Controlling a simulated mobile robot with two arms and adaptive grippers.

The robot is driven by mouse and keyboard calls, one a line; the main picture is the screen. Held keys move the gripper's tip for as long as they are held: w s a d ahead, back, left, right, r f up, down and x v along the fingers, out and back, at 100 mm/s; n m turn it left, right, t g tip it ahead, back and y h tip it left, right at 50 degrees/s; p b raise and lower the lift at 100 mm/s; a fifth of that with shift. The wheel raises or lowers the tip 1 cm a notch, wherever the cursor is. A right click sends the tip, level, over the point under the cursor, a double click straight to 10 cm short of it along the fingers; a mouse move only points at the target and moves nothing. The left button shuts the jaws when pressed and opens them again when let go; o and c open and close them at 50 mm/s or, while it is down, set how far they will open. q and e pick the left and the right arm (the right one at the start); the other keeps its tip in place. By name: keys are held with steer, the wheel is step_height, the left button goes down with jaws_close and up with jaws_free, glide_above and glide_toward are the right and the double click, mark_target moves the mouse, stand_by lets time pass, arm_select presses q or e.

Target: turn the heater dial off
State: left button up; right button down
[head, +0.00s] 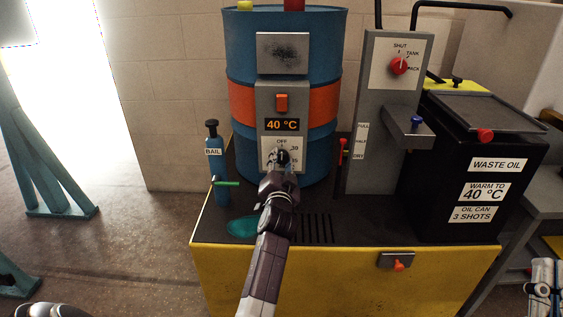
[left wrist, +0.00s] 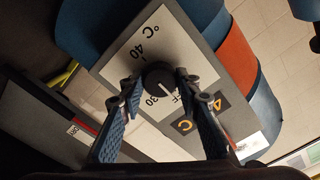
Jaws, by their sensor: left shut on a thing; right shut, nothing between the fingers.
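The heater dial (left wrist: 157,76) is a dark round knob on a white scale plate (head: 269,146) marked OFF, 30 and 40. The plate is on the grey heater box (head: 265,97) on the blue drum. My left gripper (head: 282,161) is at the dial, shut on it, and hides most of it in the head view. In the left wrist view its fingers (left wrist: 160,88) press on either side of the knob. The knob's white line points between 30 and the partly hidden OFF. The display (head: 282,125) reads 40 °C.
An orange switch (head: 282,102) sits above the display. A blue bottle (head: 220,170) with a green lever stands left of the drum. A grey post (head: 385,110) with a red selector and a black waste oil bin (head: 470,165) stand to the right.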

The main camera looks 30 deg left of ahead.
mark_target(282, 125)
arm_select(q)
steer(key=shift+f, duration=0.15)
stand_by(0.4)
steer(key=o, duration=1.2)
steer(key=shift+c, duration=0.2)
step_height(282, 125, up, 10)
steer(key=shift+r, duration=0.1)
